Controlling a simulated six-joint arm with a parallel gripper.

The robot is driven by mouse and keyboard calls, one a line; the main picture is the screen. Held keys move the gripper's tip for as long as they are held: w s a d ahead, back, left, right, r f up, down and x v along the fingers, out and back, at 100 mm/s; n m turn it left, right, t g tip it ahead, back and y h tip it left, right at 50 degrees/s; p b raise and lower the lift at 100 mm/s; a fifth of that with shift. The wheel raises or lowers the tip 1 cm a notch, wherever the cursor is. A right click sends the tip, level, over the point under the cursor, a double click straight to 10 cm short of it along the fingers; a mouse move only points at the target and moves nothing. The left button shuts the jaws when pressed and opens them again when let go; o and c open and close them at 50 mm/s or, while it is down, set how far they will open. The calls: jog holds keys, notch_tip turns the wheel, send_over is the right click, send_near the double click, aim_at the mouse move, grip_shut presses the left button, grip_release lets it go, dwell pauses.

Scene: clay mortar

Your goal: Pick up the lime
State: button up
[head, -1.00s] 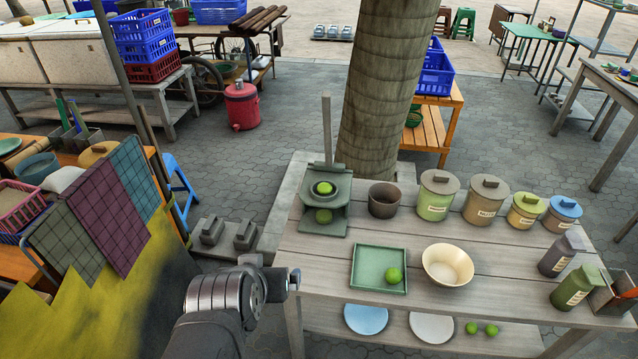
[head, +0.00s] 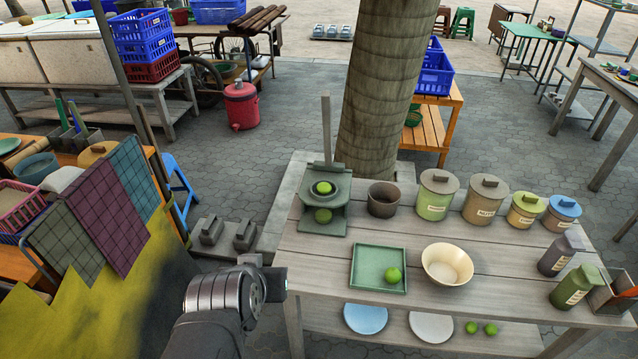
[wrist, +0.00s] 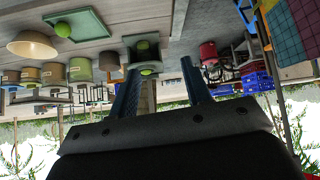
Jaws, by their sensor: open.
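A bright green lime (head: 393,275) lies on the right part of a square green tray (head: 368,268) on the wooden table. It also shows in the wrist view (wrist: 62,29), which is upside down. Two more limes are at the grey-green stand at the table's back left: one on top (head: 323,187), one lower inside (head: 323,215). Two others (head: 471,327) (head: 491,329) lie on the lower shelf. My gripper (wrist: 160,66) has its two dark fingers apart with nothing held between them. In the head view my wrist is left of the table, away from the tray lime; the fingers are not clear there.
A cream bowl (head: 447,265) stands right of the tray. A dark pot (head: 383,199) and several lidded jars line the back. A tree trunk (head: 376,90) rises behind the table. Two plates (head: 366,318) (head: 432,327) lie on the lower shelf. The tabletop front is clear.

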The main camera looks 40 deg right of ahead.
jog(key=w+d+r+n+g, duration=0.4)
jog(key=w+d+r+n, duration=0.45)
jog(key=w+d, duration=0.4)
jog(key=n+g+y, duration=0.1)
jog(key=n+g, duration=0.4)
jog(key=n, duration=0.4)
send_over(323, 180)
jog(key=w+a, duration=0.1)
notch_tip(323, 180, down, 13)
jog(key=shift+w+a+f, duration=0.1)
jog(key=shift+a+x, duration=0.15)
jog(key=shift+x, duration=1.2)
jog(key=shift+a+x, duration=0.15)
jog(key=shift+x, duration=1.15)
jog(key=shift+f, duration=0.15)
jog(key=shift+c, duration=0.2)
